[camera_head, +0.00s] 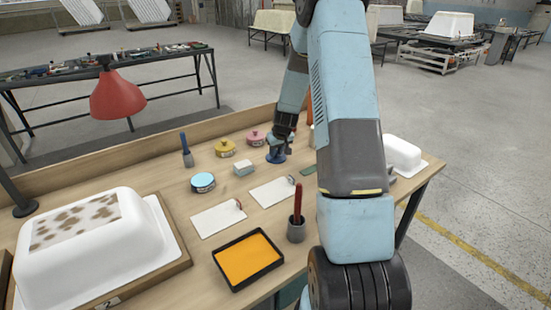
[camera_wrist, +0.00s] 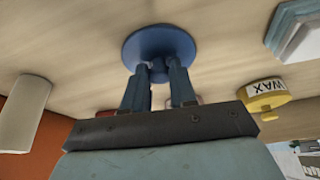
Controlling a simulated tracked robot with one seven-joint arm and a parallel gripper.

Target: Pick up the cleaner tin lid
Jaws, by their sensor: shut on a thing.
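A blue round lid (camera_head: 276,158) with a small knob is at the back middle of the workbench, under my gripper (camera_head: 278,146). In the wrist view the lid (camera_wrist: 160,38) shows as a wide blue disc. The fingers of my gripper (camera_wrist: 158,72) are shut on its knob. I cannot tell whether the lid touches the bench. I see no lettering on it. A round tin (camera_head: 203,182) with a dark side and pale blue top stands apart, to the left and nearer.
A yellow wax tin (camera_head: 225,148), a pink tin (camera_head: 256,138) and a white block (camera_head: 244,168) stand near the lid. A cup with a red-handled tool (camera_head: 297,230), an orange tray (camera_head: 249,260) and a white tub shell (camera_head: 85,245) are nearer. My arm hides part of the bench's right side.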

